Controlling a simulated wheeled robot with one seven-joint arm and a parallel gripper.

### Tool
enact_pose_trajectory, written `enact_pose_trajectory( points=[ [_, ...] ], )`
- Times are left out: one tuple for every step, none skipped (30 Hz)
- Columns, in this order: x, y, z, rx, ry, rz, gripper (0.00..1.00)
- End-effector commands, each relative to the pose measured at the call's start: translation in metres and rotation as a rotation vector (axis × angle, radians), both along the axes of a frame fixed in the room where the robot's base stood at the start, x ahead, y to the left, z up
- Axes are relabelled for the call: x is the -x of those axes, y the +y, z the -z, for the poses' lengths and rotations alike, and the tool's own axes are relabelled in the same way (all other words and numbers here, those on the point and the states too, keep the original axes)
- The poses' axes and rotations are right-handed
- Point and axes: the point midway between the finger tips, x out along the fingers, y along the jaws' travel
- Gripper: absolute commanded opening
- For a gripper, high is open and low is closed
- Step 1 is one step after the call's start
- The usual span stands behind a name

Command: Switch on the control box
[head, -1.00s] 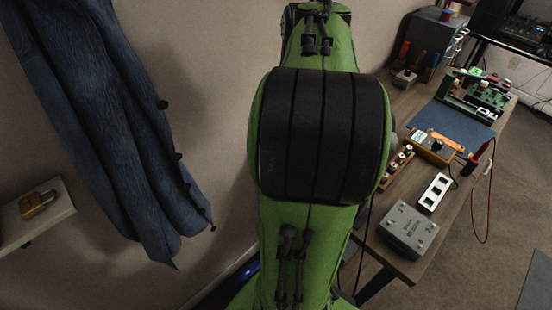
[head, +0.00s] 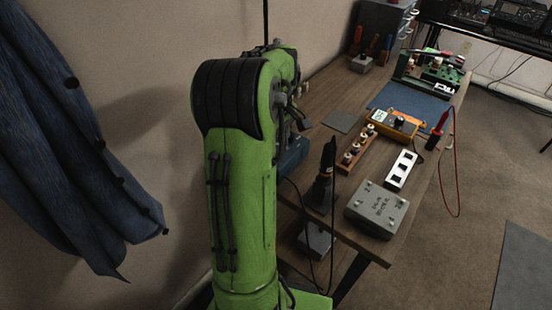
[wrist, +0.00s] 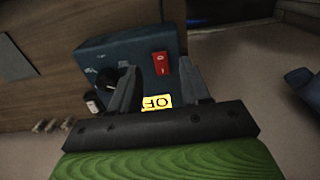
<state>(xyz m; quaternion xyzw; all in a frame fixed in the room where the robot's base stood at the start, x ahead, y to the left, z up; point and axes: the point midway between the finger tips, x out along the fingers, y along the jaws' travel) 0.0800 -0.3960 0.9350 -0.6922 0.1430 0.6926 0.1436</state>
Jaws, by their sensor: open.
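The control box is a dark blue box (wrist: 130,55) in the wrist view. It carries a red rocker switch (wrist: 161,63), a black knob (wrist: 108,80) and a yellow label (wrist: 156,101) whose visible letters read "OF", the rest hidden. My gripper (wrist: 157,66) is open and empty, its two fingers either side of the red switch in the picture. I cannot tell whether a finger touches the box. In the head view a blue box (head: 292,156) shows beside the bench's left edge, partly hidden by my green arm, and the fingers are not clear there.
The wooden bench (head: 330,92) holds a grey metal box (head: 377,208), a white switch strip (head: 401,170), an orange meter (head: 394,124) and a knob rack (head: 357,148). A soldering iron (head: 325,182) stands near its front edge. A blue jacket (head: 70,150) hangs at left.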

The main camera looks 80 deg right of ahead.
Motion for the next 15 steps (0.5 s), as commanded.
enact_pose_trajectory(
  points=[
    [0.0,0.0,0.015,-0.001,0.001,0.0,0.47],
    [0.0,0.0,0.02,-0.001,0.001,-0.001,0.47],
    [0.0,0.0,0.025,-0.001,0.001,-0.001,0.47],
    [0.0,0.0,0.029,-0.001,0.001,-0.001,0.47],
    [0.0,0.0,0.031,-0.001,0.001,-0.001,0.47],
    [0.0,0.0,0.034,0.0,0.0,-0.001,0.47],
    [0.0,0.0,0.035,0.001,-0.001,-0.001,0.47],
    [0.0,0.0,0.036,0.001,-0.001,-0.001,0.47],
    [0.0,0.0,0.036,0.001,-0.001,-0.001,0.47],
    [0.0,0.0,0.036,0.001,-0.001,-0.001,0.47],
    [0.0,0.0,0.036,0.001,-0.001,-0.001,0.47],
    [0.0,0.0,0.036,0.001,-0.001,-0.001,0.47],
    [0.0,0.0,0.035,0.001,-0.001,-0.001,0.47],
    [0.0,0.0,0.035,0.001,-0.001,-0.001,0.47],
    [0.0,0.0,0.035,0.001,-0.001,-0.001,0.45]
  ],
)
